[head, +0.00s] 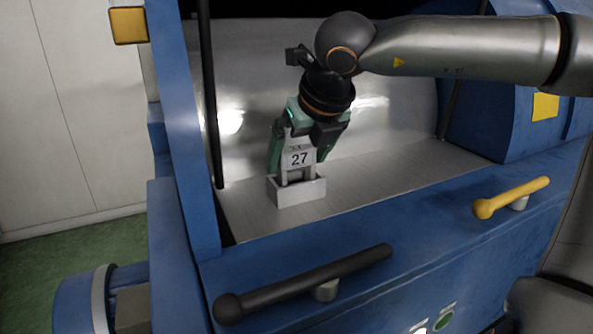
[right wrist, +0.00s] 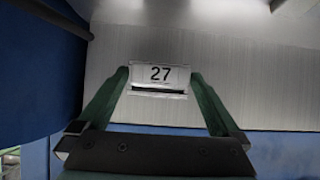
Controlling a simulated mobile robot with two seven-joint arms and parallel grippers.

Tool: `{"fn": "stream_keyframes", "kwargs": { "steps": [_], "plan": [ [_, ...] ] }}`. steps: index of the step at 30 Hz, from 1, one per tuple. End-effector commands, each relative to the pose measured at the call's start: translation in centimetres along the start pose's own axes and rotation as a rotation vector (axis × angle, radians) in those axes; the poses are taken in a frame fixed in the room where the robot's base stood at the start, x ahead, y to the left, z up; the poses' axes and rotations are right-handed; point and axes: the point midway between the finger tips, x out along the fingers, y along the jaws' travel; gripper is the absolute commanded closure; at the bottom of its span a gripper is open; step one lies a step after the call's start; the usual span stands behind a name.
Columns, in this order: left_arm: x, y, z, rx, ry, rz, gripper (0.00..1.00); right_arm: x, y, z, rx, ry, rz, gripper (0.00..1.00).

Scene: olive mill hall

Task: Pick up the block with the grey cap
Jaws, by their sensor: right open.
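A light grey piece marked 27 (head: 299,160) stands upright in a small open-topped grey box (head: 298,192) on the metal ledge. It also shows in the right wrist view (right wrist: 160,75), face on, with a dark slot under the number. I cannot make out a separate grey cap or any other block. My right gripper (head: 298,163) reaches down from above, its green fingers on either side of the numbered piece. In the right wrist view the open fingertips (right wrist: 159,76) flank the piece closely; contact is unclear. My left gripper is not in view.
The metal ledge (head: 390,180) is bare to the right of the box. A blue machine frame (head: 184,130) rises at the left. A black lever (head: 305,284) and a yellow lever (head: 512,197) stick out at the front.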

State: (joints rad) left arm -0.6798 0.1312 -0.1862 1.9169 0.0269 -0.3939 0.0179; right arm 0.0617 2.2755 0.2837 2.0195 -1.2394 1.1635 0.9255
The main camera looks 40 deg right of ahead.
Motion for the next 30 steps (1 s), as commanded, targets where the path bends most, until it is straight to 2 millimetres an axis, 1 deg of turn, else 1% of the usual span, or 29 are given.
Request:
{"fn": "stream_keyframes", "kwargs": {
  "steps": [1,4,11,12,30],
  "plan": [
    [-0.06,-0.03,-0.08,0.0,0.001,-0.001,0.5,0.68,0.03,0.01,-0.001,0.003,0.0,0.0],
    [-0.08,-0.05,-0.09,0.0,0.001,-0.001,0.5,1.45,0.04,0.02,0.0,0.001,0.001,0.0],
    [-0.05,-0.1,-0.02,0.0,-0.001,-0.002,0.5,1.63,0.03,0.04,0.0,-0.001,0.001,0.0],
    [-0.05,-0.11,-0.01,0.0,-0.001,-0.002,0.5,1.63,0.03,0.04,0.0,-0.001,0.001,0.02],
    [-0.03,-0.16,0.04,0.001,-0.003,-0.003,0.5,1.57,0.03,0.07,0.0,-0.002,0.001,0.7]
  ]
}}
